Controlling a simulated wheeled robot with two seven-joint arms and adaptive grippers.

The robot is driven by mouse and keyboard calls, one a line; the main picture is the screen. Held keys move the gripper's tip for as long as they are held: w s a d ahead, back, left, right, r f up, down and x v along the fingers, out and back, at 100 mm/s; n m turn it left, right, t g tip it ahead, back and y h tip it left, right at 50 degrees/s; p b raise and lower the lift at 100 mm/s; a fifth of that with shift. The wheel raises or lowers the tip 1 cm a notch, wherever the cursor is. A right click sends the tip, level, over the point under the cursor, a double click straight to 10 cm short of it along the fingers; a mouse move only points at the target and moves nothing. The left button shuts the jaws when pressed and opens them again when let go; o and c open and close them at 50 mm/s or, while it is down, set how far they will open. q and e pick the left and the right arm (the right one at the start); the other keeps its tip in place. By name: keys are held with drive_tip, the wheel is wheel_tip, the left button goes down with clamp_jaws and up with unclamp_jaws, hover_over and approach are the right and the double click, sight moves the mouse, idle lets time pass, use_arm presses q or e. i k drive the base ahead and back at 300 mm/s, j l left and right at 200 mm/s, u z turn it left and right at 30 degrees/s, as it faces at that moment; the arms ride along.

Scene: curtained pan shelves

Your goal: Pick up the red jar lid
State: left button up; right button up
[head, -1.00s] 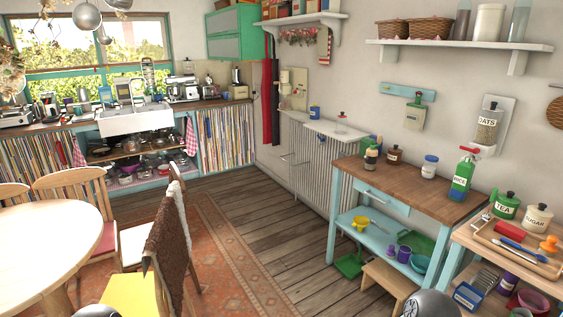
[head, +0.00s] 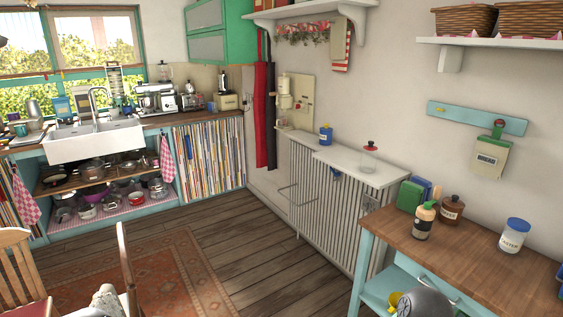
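A clear glass jar (head: 369,163) stands upright on the white shelf above the radiator. A small red lid (head: 371,147) with a dark knob sits on top of it. At this size I cannot tell how firmly the lid is seated. Neither of my grippers shows in the head view. Only rounded grey parts of my arms show at the bottom edge, well short of the jar.
The white radiator shelf (head: 345,166) also holds a blue jar (head: 326,135) to the left. The wooden-topped table (head: 460,260) at right carries a bottle (head: 423,222), a brown jar (head: 451,210) and a blue-lidded white jar (head: 513,236). Wooden floor (head: 255,262) is clear before the radiator; chairs stand at lower left.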

sight(371, 147)
drive_tip(key=i+z, duration=0.1)
drive_tip(key=i, duration=0.45)
drive_tip(key=i+j+z, duration=0.15)
drive_tip(key=i, duration=0.4)
drive_tip(key=i+j+z, duration=0.1)
drive_tip(key=i, duration=0.45)
drive_tip(key=i+j+z, duration=0.1)
drive_tip(key=i+j, duration=0.15)
drive_tip(key=i, duration=0.3)
